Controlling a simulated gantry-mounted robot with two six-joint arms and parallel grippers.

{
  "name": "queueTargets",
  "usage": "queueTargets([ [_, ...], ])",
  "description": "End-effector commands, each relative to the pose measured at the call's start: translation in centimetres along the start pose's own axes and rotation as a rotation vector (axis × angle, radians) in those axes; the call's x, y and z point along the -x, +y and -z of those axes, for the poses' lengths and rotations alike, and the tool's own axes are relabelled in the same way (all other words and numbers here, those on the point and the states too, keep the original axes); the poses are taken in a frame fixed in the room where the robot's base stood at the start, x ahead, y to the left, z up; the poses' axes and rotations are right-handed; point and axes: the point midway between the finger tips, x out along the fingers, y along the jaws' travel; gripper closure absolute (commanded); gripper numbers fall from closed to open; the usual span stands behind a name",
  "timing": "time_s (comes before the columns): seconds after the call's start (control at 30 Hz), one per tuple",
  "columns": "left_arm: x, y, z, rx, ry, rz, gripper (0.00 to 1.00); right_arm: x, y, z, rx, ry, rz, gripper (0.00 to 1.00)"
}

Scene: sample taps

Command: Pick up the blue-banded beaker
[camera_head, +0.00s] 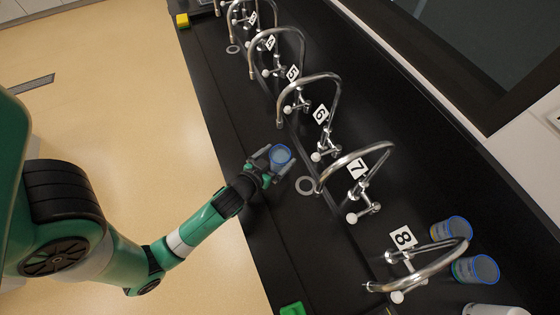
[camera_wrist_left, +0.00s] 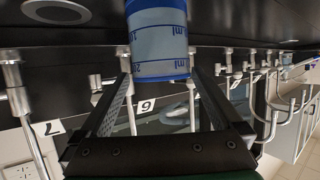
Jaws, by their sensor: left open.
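A blue-banded beaker (camera_head: 280,156) with a blue rim is over the black bench near the tap numbered 7. My left gripper (camera_head: 270,159) is at the beaker, its jaws open with a finger on either side of it. In the left wrist view, which looks upside down, the beaker (camera_wrist_left: 158,42) shows blue bands and printed scale marks. It is at the fingertips of my left gripper (camera_wrist_left: 158,78), and part of it is cut off by the frame. I cannot tell whether a finger touches it. My right gripper is not in view.
Curved metal taps with number plates, such as tap 7 (camera_head: 345,162) and tap 8 (camera_head: 440,262), line the bench (camera_head: 235,120). A drain ring (camera_head: 305,185) lies beside the beaker. Two more blue-rimmed beakers, one here (camera_head: 450,229) and one here (camera_head: 475,269), stand behind tap 8. A yellow block (camera_head: 182,21) is far left.

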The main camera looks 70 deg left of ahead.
Motion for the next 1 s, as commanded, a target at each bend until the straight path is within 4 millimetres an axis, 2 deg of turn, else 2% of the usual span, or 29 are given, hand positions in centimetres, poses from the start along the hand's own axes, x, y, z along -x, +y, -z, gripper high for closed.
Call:
queueTargets([
  [0.27, -4.4, -0.3, -0.4, 0.0, 0.002, 0.001, 0.0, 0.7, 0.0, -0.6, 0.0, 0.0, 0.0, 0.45],
  [0.53, -4.8, -0.3, -0.3, 0.0, 0.001, 0.0, 0.0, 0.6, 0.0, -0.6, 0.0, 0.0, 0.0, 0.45],
  [1.0, -4.8, -0.3, -0.3, 0.0, 0.001, 0.0, 0.85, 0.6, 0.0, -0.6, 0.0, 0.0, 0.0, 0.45],
])
